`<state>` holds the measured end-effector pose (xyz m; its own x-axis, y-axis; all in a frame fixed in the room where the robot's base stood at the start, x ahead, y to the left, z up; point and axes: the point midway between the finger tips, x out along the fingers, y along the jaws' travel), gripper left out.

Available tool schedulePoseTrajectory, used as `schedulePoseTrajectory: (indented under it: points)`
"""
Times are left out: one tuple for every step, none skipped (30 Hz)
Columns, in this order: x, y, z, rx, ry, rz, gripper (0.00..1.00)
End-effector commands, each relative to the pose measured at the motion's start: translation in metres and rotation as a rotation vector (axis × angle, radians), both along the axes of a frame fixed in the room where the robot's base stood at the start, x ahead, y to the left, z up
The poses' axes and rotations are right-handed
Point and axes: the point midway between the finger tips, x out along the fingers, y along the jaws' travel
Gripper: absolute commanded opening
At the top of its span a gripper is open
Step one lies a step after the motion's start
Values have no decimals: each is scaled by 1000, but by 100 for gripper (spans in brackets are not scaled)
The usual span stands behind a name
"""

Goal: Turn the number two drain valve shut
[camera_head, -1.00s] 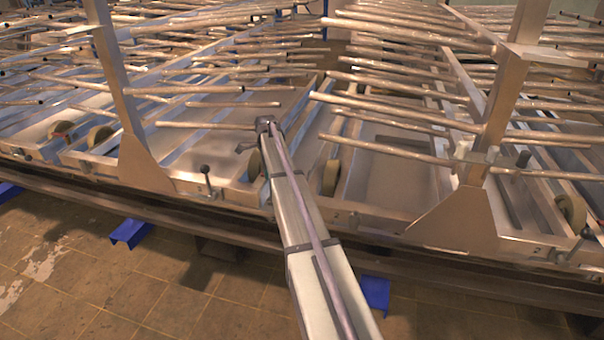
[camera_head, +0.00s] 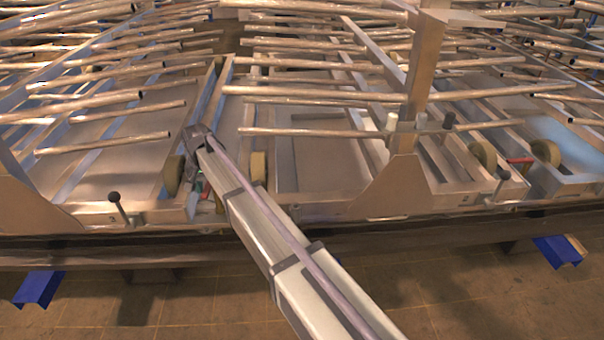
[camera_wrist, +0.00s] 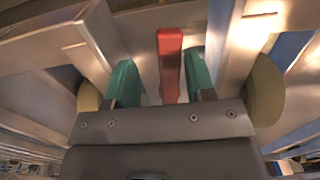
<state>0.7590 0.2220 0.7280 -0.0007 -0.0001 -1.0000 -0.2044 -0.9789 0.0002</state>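A red valve handle (camera_wrist: 170,65) shows in the wrist view between the two green fingers of my gripper (camera_wrist: 160,80). It is nearer the right finger, with a wider gap on the left. The fingers are apart, and I cannot tell whether the right one touches the handle. In the head view my gripper (camera_head: 197,192) points down at the front edge of the metal frame, and my own arm partly hides this spot. No valve number is readable. Another red handle (camera_head: 520,160) shows farther right in the head view.
A black-knobbed lever (camera_head: 115,198) stands left of my gripper, another (camera_head: 503,176) to the right. Tan wheels (camera_head: 257,166) flank the working spot. Copper-coloured tubes (camera_head: 300,131) stick out above it. An upright post with a triangular foot (camera_head: 390,185) stands to the right. The tiled floor in front is mostly clear.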

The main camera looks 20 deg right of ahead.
Motion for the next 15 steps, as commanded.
schedulePoseTrajectory:
  points:
    - [2, -3, 21, 0, 0, -9, 49]
    - [2, -4, 27, 0, 0, -10, 49]
    - [2, -4, 34, 0, 0, -11, 49]
    - [2, -4, 40, 0, 0, -12, 49]
    - [2, -4, 47, 0, 0, -12, 49]
    - [2, -5, 55, 0, 0, -13, 49]
    - [2, -5, 61, 0, 0, -13, 49]
    - [2, -5, 67, 0, 0, -14, 49]
    - [2, -5, 78, 0, 0, -14, 49]
    - [2, -5, 85, 0, 0, -14, 49]
    - [2, -5, 93, 0, 0, -15, 49]
    - [2, -5, 104, 0, 0, -15, 49]
    - [2, -5, 112, 0, 0, -15, 49]
    - [2, -5, 120, 0, 0, -15, 49]
    - [-1, -6, 118, 0, 0, 25, 49]
